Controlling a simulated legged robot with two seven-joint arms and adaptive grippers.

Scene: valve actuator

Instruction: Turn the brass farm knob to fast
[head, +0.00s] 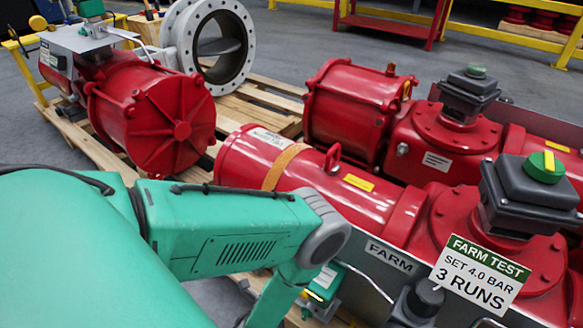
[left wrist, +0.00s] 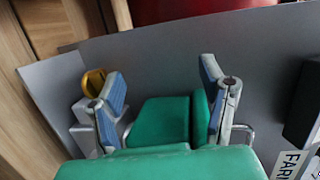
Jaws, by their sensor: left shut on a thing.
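The brass knob (left wrist: 95,84) is yellow and round, on a pale grey body at the left of the left wrist view, just outside the left finger. My left gripper (left wrist: 162,70) has its two blue-padded fingers apart. A green block (left wrist: 160,118) with a metal pipe at its side fills the gap between them, and I take it as what they grip. The brass knob does not show between the fingers. In the head view the left gripper is out of sight. A small green box (head: 322,292) shows beside my forearm. The fast setting is unreadable.
A grey panel with a FARM label (head: 391,256) runs behind; the label is partly visible in the left wrist view (left wrist: 290,165). A dark knob (head: 425,297) and a FARM TEST card (head: 480,275) stand to its right. Red actuators (head: 320,185) fill the area behind.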

